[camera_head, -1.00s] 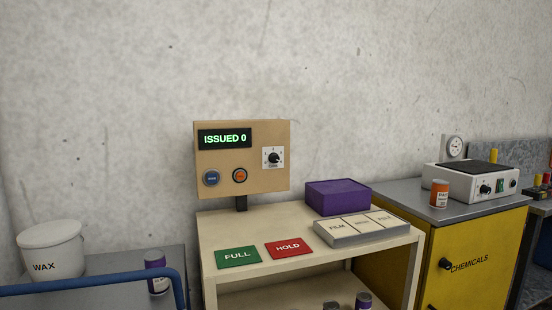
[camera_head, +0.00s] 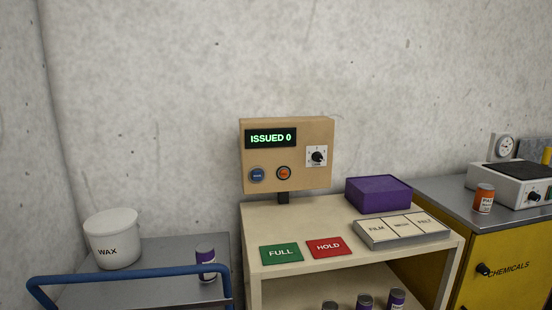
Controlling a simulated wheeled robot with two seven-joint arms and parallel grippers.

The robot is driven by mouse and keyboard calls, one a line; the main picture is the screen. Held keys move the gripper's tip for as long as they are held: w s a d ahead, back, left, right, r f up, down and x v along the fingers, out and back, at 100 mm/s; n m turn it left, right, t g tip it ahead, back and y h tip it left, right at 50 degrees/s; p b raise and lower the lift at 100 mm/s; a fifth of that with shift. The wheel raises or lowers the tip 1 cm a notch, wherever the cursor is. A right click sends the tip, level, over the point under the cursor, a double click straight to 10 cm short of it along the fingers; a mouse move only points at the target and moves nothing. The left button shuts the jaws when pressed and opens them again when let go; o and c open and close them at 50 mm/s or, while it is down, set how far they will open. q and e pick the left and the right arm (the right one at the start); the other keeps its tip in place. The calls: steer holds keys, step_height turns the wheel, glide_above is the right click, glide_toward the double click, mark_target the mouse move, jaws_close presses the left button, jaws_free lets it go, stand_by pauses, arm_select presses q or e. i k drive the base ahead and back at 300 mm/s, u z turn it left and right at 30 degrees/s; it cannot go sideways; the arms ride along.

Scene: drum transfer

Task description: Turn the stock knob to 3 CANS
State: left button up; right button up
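The stock knob (camera_head: 317,157) is a black dial on a white plate at the right of a tan control box (camera_head: 288,180). Its markings are too small to read, so I cannot tell its setting. The box's display (camera_head: 270,138) reads "ISSUED 0" in green. Below the display are a blue button (camera_head: 257,175) and an orange button (camera_head: 284,173). Neither of my grippers is in view.
The box stands on a post behind a cream table (camera_head: 354,212) with a green FULL card (camera_head: 281,254), a red HOLD card (camera_head: 328,247), a purple box (camera_head: 379,194) and a labelled tray (camera_head: 403,236). A blue rail (camera_head: 130,273) crosses the lower left. A yellow cabinet (camera_head: 500,262) stands right.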

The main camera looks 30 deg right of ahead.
mark_target(316, 157)
steer(key=i, duration=0.85)
steer(key=z, duration=0.5)
